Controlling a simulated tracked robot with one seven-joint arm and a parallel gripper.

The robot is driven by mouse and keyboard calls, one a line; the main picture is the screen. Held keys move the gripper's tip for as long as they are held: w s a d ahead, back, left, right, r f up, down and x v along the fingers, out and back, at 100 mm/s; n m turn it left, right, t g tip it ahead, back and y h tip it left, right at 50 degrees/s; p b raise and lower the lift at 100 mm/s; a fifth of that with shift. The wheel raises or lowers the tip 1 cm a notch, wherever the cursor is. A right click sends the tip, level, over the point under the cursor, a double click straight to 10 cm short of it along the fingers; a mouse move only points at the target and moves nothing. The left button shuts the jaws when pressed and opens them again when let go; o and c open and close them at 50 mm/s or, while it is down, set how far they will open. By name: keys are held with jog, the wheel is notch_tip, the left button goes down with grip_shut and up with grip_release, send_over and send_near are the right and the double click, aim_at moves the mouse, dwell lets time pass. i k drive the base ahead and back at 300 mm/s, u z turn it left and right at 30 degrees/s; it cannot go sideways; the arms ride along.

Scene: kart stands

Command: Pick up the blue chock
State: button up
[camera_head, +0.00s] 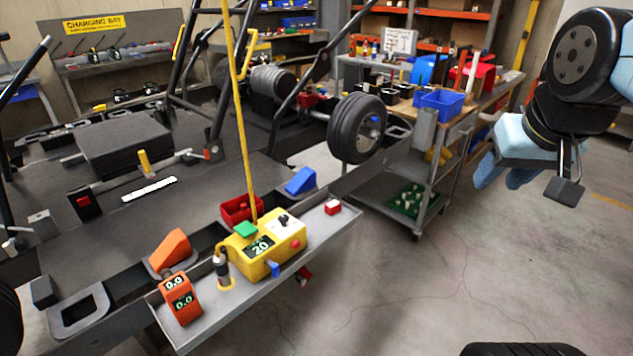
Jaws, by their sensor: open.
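The blue chock (301,181), a small wedge, sits at the far right end of the kart's front, just behind the grey tray (330,233). My gripper (499,183) hangs in the air at the right of the view, well to the right of the chock and apart from it. Its pale blue fingers point down and are open, with nothing seen between them. An orange wedge (170,250) of similar shape sits at the left behind the tray.
A yellow box (262,250) with a cable rising from it, an orange meter (181,299) and a small red block (332,207) are on the tray. A red bin (238,210) is behind. A kart wheel (356,128) and a wheeled cart (425,170) stand beyond.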

aim_at(306, 179)
jog(key=u, duration=0.1)
jog(key=i, duration=0.9)
jog(key=z, duration=0.05)
